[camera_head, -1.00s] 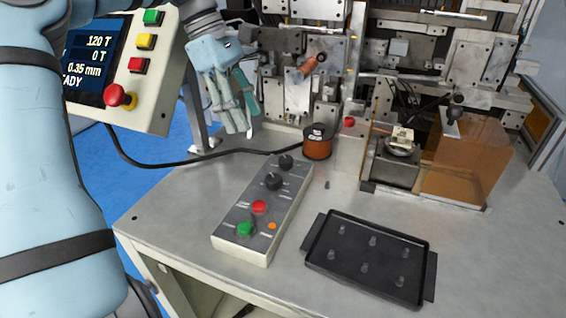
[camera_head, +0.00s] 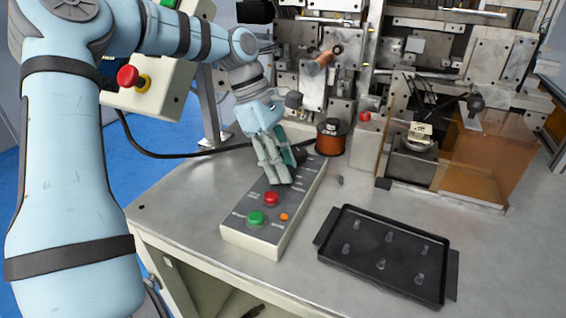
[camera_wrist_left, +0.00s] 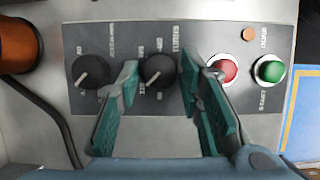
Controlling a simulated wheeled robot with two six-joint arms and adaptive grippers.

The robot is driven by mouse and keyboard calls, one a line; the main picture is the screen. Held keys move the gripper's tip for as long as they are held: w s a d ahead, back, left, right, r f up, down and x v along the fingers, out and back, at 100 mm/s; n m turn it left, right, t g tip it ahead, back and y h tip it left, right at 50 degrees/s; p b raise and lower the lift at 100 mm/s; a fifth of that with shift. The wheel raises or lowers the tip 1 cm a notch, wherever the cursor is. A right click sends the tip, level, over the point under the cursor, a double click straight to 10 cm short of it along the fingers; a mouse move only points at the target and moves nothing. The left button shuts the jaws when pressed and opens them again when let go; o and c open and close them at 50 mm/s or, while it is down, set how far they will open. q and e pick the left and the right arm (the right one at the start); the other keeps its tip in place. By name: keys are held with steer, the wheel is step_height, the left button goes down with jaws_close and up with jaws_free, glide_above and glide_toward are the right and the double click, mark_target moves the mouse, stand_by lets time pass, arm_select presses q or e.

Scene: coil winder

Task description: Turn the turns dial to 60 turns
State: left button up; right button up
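The control box (camera_head: 251,235) lies on the table with a grey label panel. In the left wrist view, the black turns dial (camera_wrist_left: 159,71) sits beside the printed word TURNS. Its pale pointer line slants toward the lower left of that picture. My left gripper (camera_head: 281,179) is over the box in the head view and hides the dials there. The wrist view shows my left gripper (camera_wrist_left: 166,88) open, with one finger on each side of the turns dial. I cannot tell whether the fingers touch it. My right gripper is not in view.
A second black dial (camera_wrist_left: 90,71) sits beside the left finger. A red button (camera_head: 271,199), a green button (camera_head: 256,219) and a small orange lamp (camera_head: 284,217) are on the box. A copper wire spool (camera_head: 331,139) stands behind it. A black tray (camera_head: 328,254) lies to the right.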

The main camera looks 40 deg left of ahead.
arm_select(q)
jaws_close()
